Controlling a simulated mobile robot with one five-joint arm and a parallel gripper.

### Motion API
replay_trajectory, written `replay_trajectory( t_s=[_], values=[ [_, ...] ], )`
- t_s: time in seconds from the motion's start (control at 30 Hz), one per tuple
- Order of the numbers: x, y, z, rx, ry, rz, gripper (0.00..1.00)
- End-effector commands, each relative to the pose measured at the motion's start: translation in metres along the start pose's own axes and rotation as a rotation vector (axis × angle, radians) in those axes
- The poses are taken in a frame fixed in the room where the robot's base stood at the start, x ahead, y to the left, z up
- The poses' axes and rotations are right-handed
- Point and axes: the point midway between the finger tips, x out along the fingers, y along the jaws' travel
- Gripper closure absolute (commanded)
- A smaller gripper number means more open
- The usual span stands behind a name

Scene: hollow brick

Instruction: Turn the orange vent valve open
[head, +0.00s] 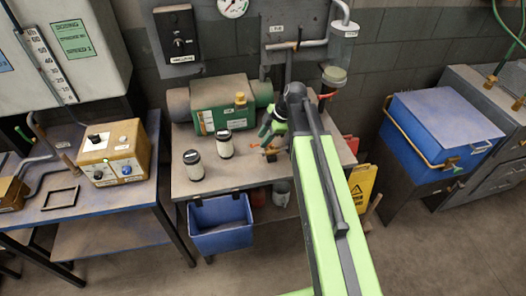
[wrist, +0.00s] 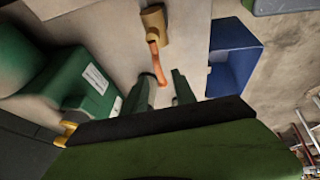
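The orange vent valve shows in the wrist view as an orange lever (wrist: 155,62) running from a brass-coloured body (wrist: 153,22). In the head view, a small brass and orange fitting (head: 270,151) on the middle table, partly behind my arm, appears to be this valve. My gripper (wrist: 163,88) has its two dark green fingers apart, with the lever's free end between or just beyond their tips. Contact is not clear. In the head view, my gripper (head: 270,132) is over the table's right part, partly hidden by my arm.
A blue bin (head: 220,222) hangs below the table's front edge. Pipes and a clear jar (head: 339,50) are behind.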

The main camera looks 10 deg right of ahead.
Motion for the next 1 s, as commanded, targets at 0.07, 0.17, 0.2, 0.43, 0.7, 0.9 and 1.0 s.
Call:
replay_trajectory(
  t_s=[0.07,0.17,0.2,0.43,0.7,0.9,1.0],
  values=[
    [0.019,-0.001,0.003,-0.001,0.0,0.0,0.68],
    [0.027,0.0,0.001,-0.001,0.0,0.0,0.68],
    [0.029,0.0,0.001,-0.001,0.0,0.0,0.68],
    [0.029,0.0,-0.001,-0.001,0.0,0.0,0.68],
    [0.029,0.0,-0.001,-0.001,0.0,0.0,0.91],
    [0.029,0.0,-0.001,-0.002,0.0,0.0,1.0],
    [0.029,0.0,-0.001,-0.002,0.0,0.0,1.0]
  ],
)
